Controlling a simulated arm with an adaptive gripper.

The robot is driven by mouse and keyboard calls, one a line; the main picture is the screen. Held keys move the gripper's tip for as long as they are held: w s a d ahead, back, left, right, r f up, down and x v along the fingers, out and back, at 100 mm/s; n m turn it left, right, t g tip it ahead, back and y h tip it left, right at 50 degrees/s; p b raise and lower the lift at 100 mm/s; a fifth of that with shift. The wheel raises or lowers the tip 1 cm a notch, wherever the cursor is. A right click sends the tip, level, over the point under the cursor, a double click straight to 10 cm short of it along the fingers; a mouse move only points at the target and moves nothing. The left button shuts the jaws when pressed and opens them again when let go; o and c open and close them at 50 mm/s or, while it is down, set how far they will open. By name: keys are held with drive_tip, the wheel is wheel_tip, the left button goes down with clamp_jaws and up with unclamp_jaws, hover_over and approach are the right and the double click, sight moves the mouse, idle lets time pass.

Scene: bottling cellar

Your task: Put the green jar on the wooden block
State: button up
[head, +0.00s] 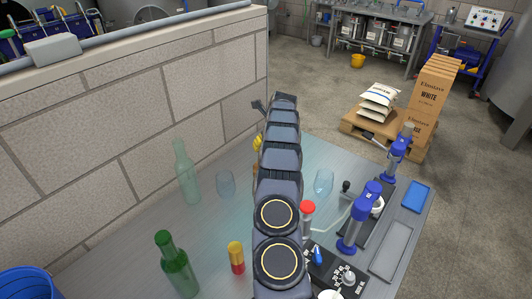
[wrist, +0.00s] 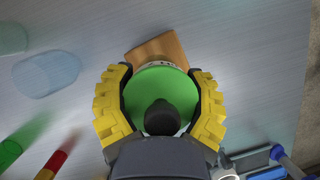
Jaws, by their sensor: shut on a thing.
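The green jar (wrist: 160,84) shows from above in the wrist view as a round green top, with a dark rounded shape in front of its lower part. My gripper (wrist: 160,98) is shut on it, with yellow padded fingers on both sides. The wooden block (wrist: 158,48) shows just beyond the jar, partly covered by it. I cannot tell whether the jar touches the block. In the head view my arm hides the jar; one yellow finger (head: 257,143) of my gripper shows at the arm's left edge.
On the table stand a clear bottle (head: 187,176), two glasses (head: 226,184) (head: 323,182), a green bottle (head: 176,268) and a red-yellow cylinder (head: 236,258). Blue-handled bench tools (head: 362,215) and a blue tray (head: 416,196) are at right. A block wall (head: 130,130) borders the left side.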

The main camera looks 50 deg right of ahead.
drive_tip(key=shift+w+d+f, duration=0.2)
drive_tip(key=shift+f, duration=1.7)
drive_tip(key=shift+f, duration=0.15)
drive_tip(key=o, duration=1.2)
